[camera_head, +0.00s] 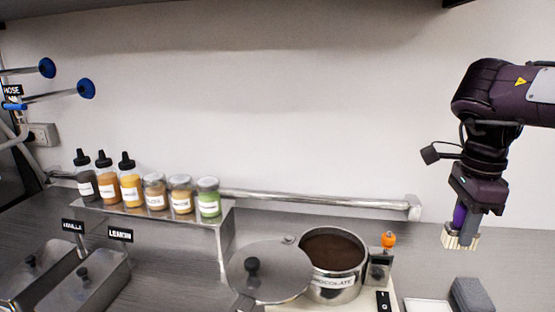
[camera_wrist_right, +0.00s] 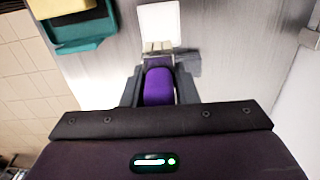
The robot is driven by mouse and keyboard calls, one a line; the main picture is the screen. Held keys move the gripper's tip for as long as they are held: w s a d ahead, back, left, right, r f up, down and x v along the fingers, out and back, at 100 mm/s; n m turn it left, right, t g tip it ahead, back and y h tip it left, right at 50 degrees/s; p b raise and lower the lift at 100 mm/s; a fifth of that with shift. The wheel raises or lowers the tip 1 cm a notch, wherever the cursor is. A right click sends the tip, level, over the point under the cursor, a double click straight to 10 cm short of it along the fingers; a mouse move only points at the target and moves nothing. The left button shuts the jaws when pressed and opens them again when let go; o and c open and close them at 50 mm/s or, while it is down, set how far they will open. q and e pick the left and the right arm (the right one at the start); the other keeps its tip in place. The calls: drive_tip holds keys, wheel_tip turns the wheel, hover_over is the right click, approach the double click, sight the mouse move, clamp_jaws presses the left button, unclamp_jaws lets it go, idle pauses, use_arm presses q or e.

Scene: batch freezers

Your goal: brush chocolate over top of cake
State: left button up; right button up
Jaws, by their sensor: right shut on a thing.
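My right gripper (camera_head: 470,203) is shut on a brush with a purple handle (camera_head: 459,215). The brush hangs in the air at the right, its pale bristles (camera_head: 460,238) pointing down. In the right wrist view the purple handle (camera_wrist_right: 158,86) sits between the fingers. A steel pot of chocolate (camera_head: 333,262), labelled CHOCOLATE, stands open left of and below the brush. Its lid (camera_head: 268,272) leans at its left side. I cannot make out a cake. A white square piece (camera_wrist_right: 158,22) lies below the brush; whether it is a tray is unclear. My left gripper is out of view.
A grey block (camera_head: 473,296) lies beside the white piece. Several bottles and jars (camera_head: 155,190) stand on a steel shelf (camera_head: 215,216) at the left. Lidded metal containers (camera_head: 95,280) are at the lower left. A rail (camera_head: 315,200) runs along the wall.

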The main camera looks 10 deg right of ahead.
drive_tip(key=a+m, duration=0.1)
drive_tip(key=m, duration=0.1)
drive_tip(key=a+f+m, duration=0.1)
drive_tip(key=m, duration=0.2)
drive_tip(key=shift+w+a+f, duration=0.2)
drive_tip(key=s+a+f+n, duration=0.1)
drive_tip(key=a+f+n, duration=0.3)
drive_tip(key=a+n, duration=0.5)
drive_tip(key=s+a+f+n, duration=0.1)
drive_tip(key=a+f+n, duration=0.2)
drive_tip(key=a+n, duration=0.6)
drive_tip(key=n, duration=1.2)
drive_tip(key=shift+s+f, duration=0.2)
drive_tip(key=shift+f, duration=0.2)
drive_tip(key=shift+a, duration=0.15)
